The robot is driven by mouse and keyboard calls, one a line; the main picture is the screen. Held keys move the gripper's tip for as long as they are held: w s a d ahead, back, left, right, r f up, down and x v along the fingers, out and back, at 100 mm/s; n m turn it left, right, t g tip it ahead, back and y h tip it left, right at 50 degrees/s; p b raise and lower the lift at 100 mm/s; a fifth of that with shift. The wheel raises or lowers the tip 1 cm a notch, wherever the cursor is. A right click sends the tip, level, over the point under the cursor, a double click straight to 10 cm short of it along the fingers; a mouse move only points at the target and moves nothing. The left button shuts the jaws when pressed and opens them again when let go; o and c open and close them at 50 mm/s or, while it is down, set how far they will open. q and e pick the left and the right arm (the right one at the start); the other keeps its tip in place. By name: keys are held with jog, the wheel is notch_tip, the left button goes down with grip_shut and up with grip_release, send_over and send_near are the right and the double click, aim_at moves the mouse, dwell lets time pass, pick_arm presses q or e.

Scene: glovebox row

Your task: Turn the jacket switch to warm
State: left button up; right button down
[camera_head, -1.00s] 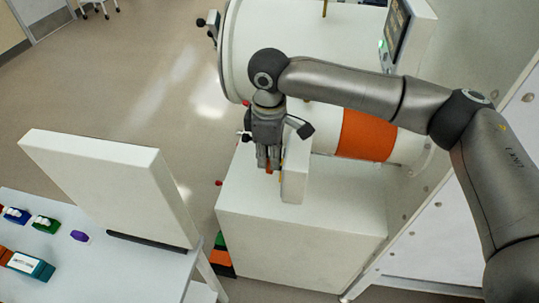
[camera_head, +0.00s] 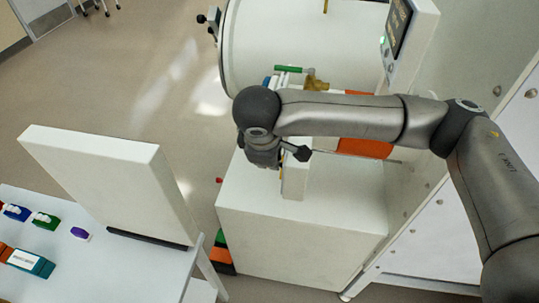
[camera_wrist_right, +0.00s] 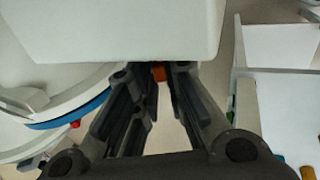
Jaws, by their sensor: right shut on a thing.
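The jacket switch shows only as a small orange piece (camera_wrist_right: 158,74) between my right fingertips, in front of a white box (camera_wrist_right: 120,30). In the head view this white upright box (camera_head: 294,180) stands on the white cabinet. My right gripper (camera_head: 264,160) is at the box's left side, seen from above, with its fingers mostly hidden under the wrist. In the right wrist view the right gripper (camera_wrist_right: 158,85) is shut on the orange piece. The switch's markings and its setting are hidden. My left gripper is not in view.
A large white cylinder (camera_head: 300,45) and a display (camera_head: 399,25) stand behind my right arm. A green-handled valve (camera_head: 290,69) is close behind the wrist. A table with small coloured things and a white upright panel (camera_head: 110,180) is at the left. The cabinet top (camera_head: 345,200) is clear at the right.

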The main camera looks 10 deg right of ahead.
jog(key=shift+s+a+f+t+b, duration=0.1)
jog(key=shift+s+t+b, duration=0.15)
jog(key=shift+t, duration=0.55)
jog(key=shift+h, duration=0.3)
jog(key=c, duration=1.5)
grip_release()
jog(key=v, duration=1.2)
